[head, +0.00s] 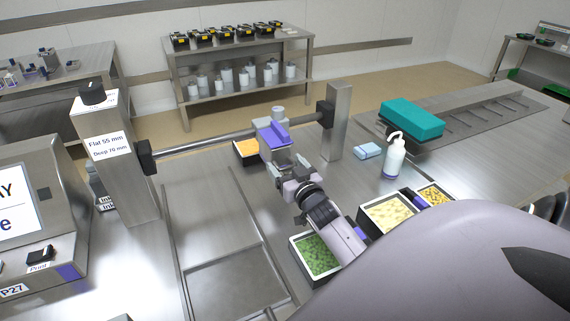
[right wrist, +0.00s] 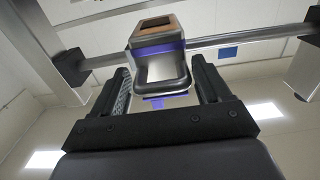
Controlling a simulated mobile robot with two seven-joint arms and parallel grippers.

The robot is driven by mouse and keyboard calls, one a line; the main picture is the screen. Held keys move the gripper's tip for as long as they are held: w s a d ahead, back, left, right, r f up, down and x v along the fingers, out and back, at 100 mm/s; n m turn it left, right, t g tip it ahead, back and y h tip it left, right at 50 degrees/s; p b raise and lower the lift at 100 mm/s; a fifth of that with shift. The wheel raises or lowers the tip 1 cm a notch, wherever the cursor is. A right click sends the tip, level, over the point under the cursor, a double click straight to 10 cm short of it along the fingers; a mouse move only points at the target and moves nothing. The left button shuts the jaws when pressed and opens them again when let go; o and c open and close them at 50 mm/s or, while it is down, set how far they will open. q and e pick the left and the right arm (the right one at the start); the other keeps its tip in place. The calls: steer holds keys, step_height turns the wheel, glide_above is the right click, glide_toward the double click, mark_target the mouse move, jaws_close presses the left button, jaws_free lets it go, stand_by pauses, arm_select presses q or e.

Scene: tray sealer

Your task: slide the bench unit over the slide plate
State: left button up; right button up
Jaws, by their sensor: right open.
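The slide plate (head: 230,281) appears to be the flat steel surface between two rails on the bench, to the left of the unit and nearer me. My right gripper (head: 289,168) is open just in front of the unit. In the right wrist view the unit (right wrist: 160,66) shows between and beyond the two spread fingers of the gripper (right wrist: 163,88). I cannot tell whether they touch it. My left gripper is out of view.
The left post (head: 118,165) and right post (head: 338,125) end the bar (head: 225,139). Food trays, including a green one (head: 316,256), stand below my right arm. A white pump bottle (head: 394,158) and a teal block (head: 411,118) are at right. The plate area looks clear.

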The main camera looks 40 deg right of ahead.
steer(key=shift+w+d, duration=0.2)
steer(key=shift+w, duration=0.35)
steer(key=c, duration=1.3)
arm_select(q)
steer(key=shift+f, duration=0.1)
arm_select(e)
steer(key=shift+o, duration=0.2)
steer(key=shift+w+a, duration=0.1)
